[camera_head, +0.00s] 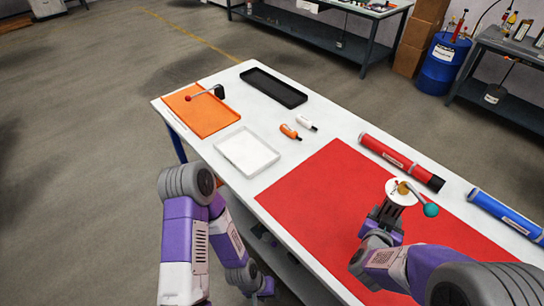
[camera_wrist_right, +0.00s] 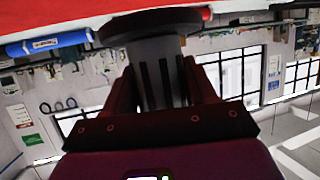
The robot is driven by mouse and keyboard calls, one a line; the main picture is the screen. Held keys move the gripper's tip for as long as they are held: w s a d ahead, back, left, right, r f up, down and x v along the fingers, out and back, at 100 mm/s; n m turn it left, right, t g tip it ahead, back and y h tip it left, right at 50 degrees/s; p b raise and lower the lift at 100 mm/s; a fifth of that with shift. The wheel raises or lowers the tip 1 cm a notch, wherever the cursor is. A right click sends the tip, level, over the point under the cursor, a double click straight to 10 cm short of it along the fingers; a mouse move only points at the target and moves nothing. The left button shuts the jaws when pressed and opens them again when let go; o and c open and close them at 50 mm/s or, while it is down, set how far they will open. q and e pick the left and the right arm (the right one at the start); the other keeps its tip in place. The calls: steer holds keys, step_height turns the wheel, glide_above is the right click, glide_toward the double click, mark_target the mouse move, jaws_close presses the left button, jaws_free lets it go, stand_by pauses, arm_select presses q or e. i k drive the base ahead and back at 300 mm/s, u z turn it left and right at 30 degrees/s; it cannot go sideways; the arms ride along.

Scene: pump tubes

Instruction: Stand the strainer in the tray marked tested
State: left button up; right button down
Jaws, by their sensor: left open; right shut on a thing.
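The strainer (camera_wrist_right: 158,75) is a grey slotted cylinder with a wide dark round flange. It fills the space between the fingers of my right gripper (camera_wrist_right: 160,100) in the right wrist view, and the gripper is shut on it. In the head view my right gripper (camera_head: 384,216) is over the red mat, by a white disc (camera_head: 400,191) with a brass part. My left gripper (camera_head: 265,286) is open, low beside the table's near edge and partly hidden. An orange tray (camera_head: 212,121), a white tray (camera_head: 246,167) and a black tray (camera_head: 273,87) are on the table. I cannot read which is marked tested.
A lever with a red ball (camera_head: 188,98) lies across the orange tray. Orange and white small bottles (camera_head: 289,131) lie near the black tray. A red tube (camera_head: 395,158) and blue tube (camera_head: 503,212) lie along the far edge. A teal ball (camera_head: 431,210) is close by my right gripper.

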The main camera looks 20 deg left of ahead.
mark_target(246, 152)
steer(key=u, duration=0.35)
steer(key=k, duration=0.45)
steer(key=u, duration=1)
steer(key=i, duration=1.1)
steer(key=u, duration=0.45)
